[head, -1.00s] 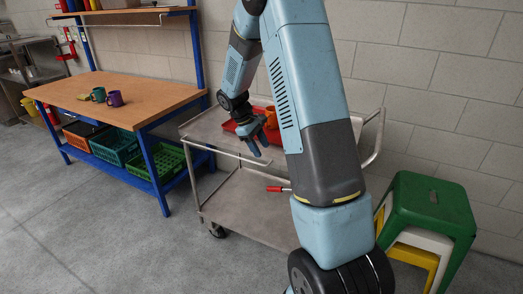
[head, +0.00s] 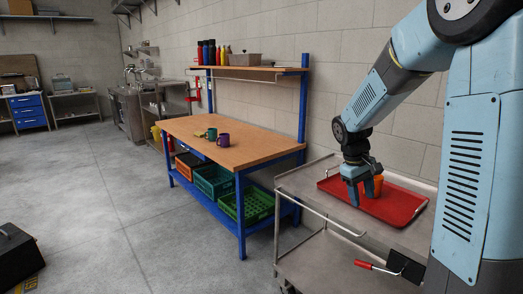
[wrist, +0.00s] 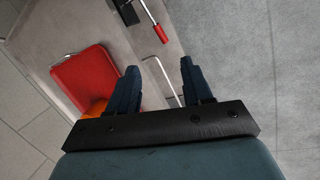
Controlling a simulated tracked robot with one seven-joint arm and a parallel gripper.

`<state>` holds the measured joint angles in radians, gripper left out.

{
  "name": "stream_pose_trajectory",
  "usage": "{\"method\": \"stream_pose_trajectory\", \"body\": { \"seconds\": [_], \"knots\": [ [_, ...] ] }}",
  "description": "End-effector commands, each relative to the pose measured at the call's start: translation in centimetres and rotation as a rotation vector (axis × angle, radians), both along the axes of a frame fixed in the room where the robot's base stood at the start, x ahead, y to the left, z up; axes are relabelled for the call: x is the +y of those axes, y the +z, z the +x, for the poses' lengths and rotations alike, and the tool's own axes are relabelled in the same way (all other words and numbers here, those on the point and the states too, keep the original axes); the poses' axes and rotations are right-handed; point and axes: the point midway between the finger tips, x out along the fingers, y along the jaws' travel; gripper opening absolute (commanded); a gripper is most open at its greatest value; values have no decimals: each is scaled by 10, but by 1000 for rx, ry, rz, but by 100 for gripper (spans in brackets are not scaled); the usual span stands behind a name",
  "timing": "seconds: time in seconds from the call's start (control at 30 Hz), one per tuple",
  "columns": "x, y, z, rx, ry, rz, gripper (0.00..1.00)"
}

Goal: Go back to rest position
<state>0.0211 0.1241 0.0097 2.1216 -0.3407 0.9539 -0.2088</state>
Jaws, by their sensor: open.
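My gripper (head: 362,190) is open and empty at the end of my bent arm. In the head view it shows in front of the red tray on the metal cart. In the wrist view my gripper (wrist: 156,88) points down past the cart's edge, its two fingers apart with nothing between them. An orange cup (head: 378,185) stands on the red tray (head: 402,207), just behind the gripper. In the wrist view the cup (wrist: 95,108) is partly hidden by the left finger.
The metal cart (head: 300,183) has a lower shelf with a red-handled tool (head: 364,265). To its left is a blue-framed workbench (head: 270,144) with a purple mug (head: 223,140) and a teal mug (head: 212,133). Green crates sit below. A black box (head: 16,256) lies at far left; the floor between is clear.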

Motion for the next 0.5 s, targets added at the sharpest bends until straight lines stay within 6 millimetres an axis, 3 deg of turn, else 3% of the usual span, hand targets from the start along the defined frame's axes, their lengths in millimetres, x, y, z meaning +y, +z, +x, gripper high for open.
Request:
{"method": "stream_pose_trajectory", "body": {
  "seconds": [0.2, 0.5],
  "knots": [
    [11, 44, -41, -112, -66, 48, 50],
    [27, 87, -99, -255, -153, 126, 50]
  ]
}}
